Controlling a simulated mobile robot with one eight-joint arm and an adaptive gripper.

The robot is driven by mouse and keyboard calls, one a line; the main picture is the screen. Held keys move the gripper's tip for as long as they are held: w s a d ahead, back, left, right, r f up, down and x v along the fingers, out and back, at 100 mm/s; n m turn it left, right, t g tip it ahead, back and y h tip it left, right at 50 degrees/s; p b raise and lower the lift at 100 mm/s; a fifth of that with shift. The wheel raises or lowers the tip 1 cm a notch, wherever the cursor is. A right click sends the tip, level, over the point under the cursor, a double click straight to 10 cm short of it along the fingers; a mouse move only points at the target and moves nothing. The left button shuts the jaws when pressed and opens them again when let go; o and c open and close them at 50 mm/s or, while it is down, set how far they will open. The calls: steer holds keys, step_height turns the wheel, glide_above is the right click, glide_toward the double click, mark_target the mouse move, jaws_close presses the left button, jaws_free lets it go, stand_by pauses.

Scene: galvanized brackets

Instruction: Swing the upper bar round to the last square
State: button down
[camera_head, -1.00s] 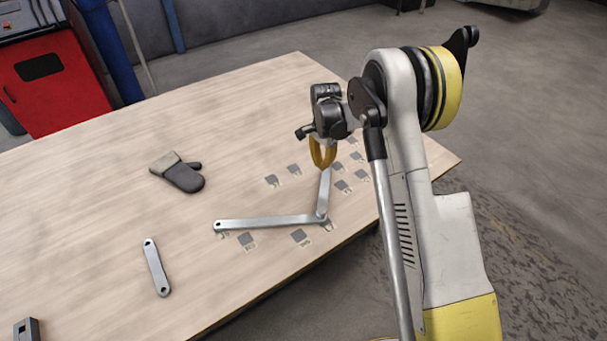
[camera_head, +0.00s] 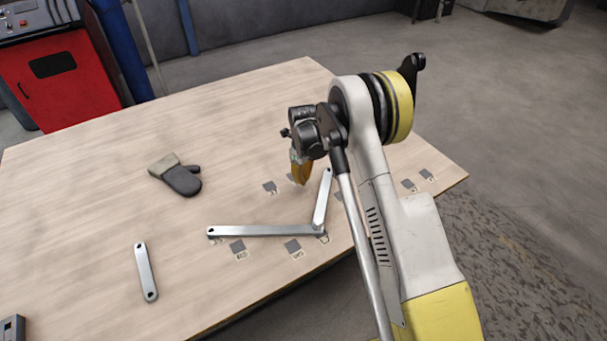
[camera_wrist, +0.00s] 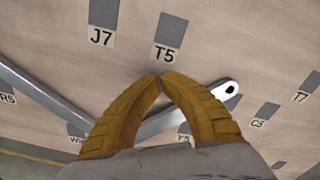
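Two galvanized bars form a V on the wooden table. The upper bar (camera_head: 322,199) runs from the joint near the front edge toward the back; the longer lower bar (camera_head: 262,231) runs left from the same joint. My gripper (camera_head: 302,182) has orange fingers, just left of the upper bar's free end. In the wrist view the fingertips (camera_wrist: 160,77) meet with nothing between them. The upper bar (camera_wrist: 210,100) passes behind the fingers, its holed end showing at right. Labelled squares J7 (camera_wrist: 102,14) and T5 (camera_wrist: 170,30) lie ahead of the tips. The joint is hidden in the wrist view.
A grey glove (camera_head: 178,176) lies at the table's left-middle. A loose short bar (camera_head: 146,272) lies at front left, and a metal piece (camera_head: 12,329) at the corner. More squares, including T7 (camera_wrist: 299,97) and C5 (camera_wrist: 266,112), lie right of the upper bar.

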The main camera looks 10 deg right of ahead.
mark_target(303, 188)
step_height(303, 188, down, 4)
steer(key=shift+d+r+b, duration=0.1)
steer(key=shift+b, duration=0.5)
steer(key=shift+s+d+r+b, duration=0.25)
steer(key=shift+s+d+b, duration=0.15)
steer(key=shift+s+d, duration=0.6)
steer(key=shift+s+d+r, duration=0.1)
steer(key=shift+s+d, duration=0.25)
steer(key=shift+s, duration=0.1)
steer(key=shift+s+d, duration=0.65)
steer(key=shift+d, duration=0.05)
